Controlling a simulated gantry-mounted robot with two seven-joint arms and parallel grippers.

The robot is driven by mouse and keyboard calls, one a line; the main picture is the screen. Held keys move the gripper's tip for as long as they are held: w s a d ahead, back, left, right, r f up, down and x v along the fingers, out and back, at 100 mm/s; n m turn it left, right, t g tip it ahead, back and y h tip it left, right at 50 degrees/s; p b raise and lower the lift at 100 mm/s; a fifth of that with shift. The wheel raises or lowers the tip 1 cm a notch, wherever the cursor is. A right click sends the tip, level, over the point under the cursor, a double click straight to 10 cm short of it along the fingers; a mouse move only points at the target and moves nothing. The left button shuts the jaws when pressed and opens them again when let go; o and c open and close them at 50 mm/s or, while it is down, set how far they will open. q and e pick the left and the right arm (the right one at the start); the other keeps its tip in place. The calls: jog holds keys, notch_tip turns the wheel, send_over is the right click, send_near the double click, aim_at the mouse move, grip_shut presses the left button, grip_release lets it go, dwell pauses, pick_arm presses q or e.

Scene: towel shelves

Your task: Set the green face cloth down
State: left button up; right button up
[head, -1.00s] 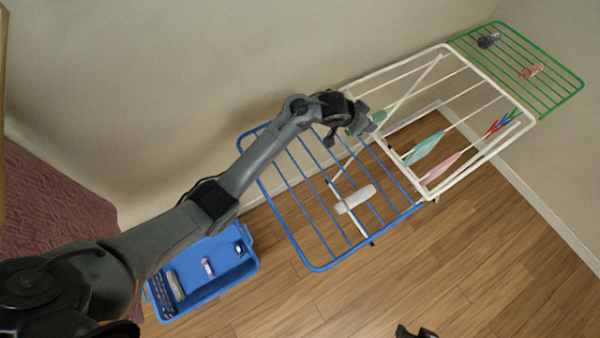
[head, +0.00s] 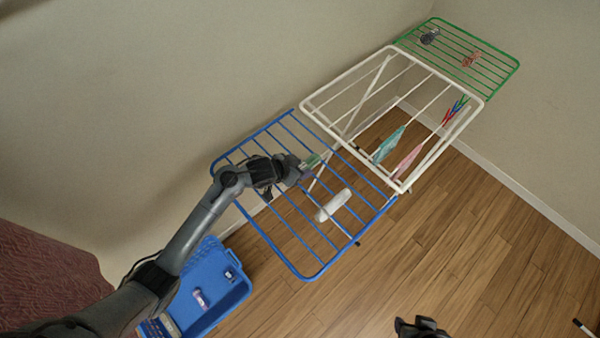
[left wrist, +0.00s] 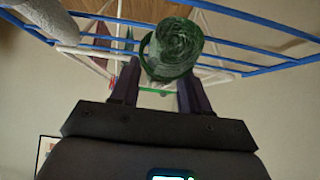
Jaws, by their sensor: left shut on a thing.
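My left gripper (head: 303,170) is shut on the rolled green face cloth (left wrist: 172,48), which sits between its two fingers in the left wrist view. In the head view only a small green part of the cloth (head: 312,160) shows past the gripper. The gripper appears over the blue wing (head: 262,238) of the drying rack, near its border with the white middle section (head: 345,82). I cannot tell whether the cloth touches the bars. My right gripper (head: 420,328) shows only as a dark shape at the bottom edge.
A white roll (head: 333,205) lies on the blue wing. A teal cloth (head: 388,145) and a pink cloth (head: 407,161) hang on the white section. The green wing (head: 490,88) holds small dark and red items. A blue basket (head: 240,292) stands on the floor at lower left.

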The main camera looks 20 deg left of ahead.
pick_arm(q)
jog(key=shift+f, duration=1.95)
jog(key=shift+f, duration=0.15)
jog(key=o, duration=1.1)
jog(key=shift+r, duration=0.2)
jog(key=shift+s+a+r, duration=0.1)
jog(key=shift+s+r, duration=0.1)
jog(key=shift+r, duration=0.05)
jog(key=p+v, duration=0.1)
jog(key=v, duration=1)
jog(key=shift+s+p, duration=0.15)
jog(key=shift+p, duration=0.25)
